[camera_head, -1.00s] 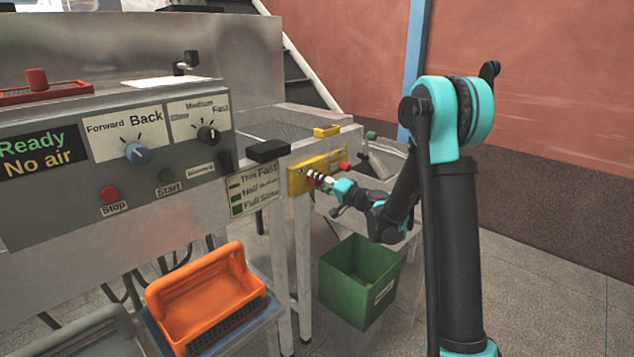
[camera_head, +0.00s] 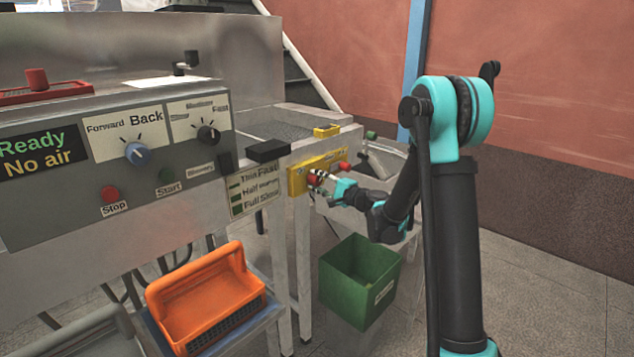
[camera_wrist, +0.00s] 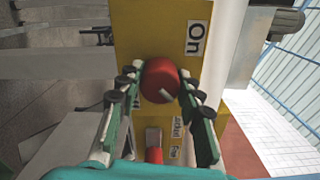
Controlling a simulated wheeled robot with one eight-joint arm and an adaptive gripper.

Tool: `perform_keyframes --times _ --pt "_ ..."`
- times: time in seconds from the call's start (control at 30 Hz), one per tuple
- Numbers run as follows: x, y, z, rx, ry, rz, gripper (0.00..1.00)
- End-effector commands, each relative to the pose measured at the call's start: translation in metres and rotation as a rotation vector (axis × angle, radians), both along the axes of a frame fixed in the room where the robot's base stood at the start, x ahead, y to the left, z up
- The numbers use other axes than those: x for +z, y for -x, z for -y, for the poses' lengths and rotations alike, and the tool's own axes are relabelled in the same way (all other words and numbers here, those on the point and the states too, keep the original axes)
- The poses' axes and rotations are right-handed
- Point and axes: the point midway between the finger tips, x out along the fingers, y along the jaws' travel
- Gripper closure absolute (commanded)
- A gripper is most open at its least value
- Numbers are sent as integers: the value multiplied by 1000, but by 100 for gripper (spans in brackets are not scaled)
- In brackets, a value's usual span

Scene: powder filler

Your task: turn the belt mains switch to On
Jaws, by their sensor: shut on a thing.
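A yellow switch panel (camera_head: 299,182) is on the front of the belt frame, right of the grey control box. In the wrist view, a round red knob (camera_wrist: 160,80) stands on this panel (camera_wrist: 150,25), with an "On" label (camera_wrist: 197,38) to its upper right. A pale mark shows on the knob's lower side; which setting it points to I cannot tell. My gripper (camera_head: 319,178) reaches the panel from the right. In the wrist view its green fingers (camera_wrist: 159,82) lie either side of the knob, shut on it. A label beside the left finger is mostly hidden.
Another red control (camera_wrist: 154,155) is close below the gripped knob in the wrist view. A red knob (camera_head: 345,167) is at the panel's right end. A green bin (camera_head: 335,295) and an orange basket (camera_head: 205,300) are below. Open floor lies right of the bin.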

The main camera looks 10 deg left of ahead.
Motion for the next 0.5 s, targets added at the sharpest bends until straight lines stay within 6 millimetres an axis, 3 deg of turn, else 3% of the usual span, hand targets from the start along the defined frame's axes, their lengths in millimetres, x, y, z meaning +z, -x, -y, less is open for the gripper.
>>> perform_keyframes --times 0.43,0.47,0.5 --pt "-1 0 1 -2 -4 -8 93" --pt "-1 0 1 -2 -4 -8 63" --pt "-1 0 1 -2 -4 -8 58"
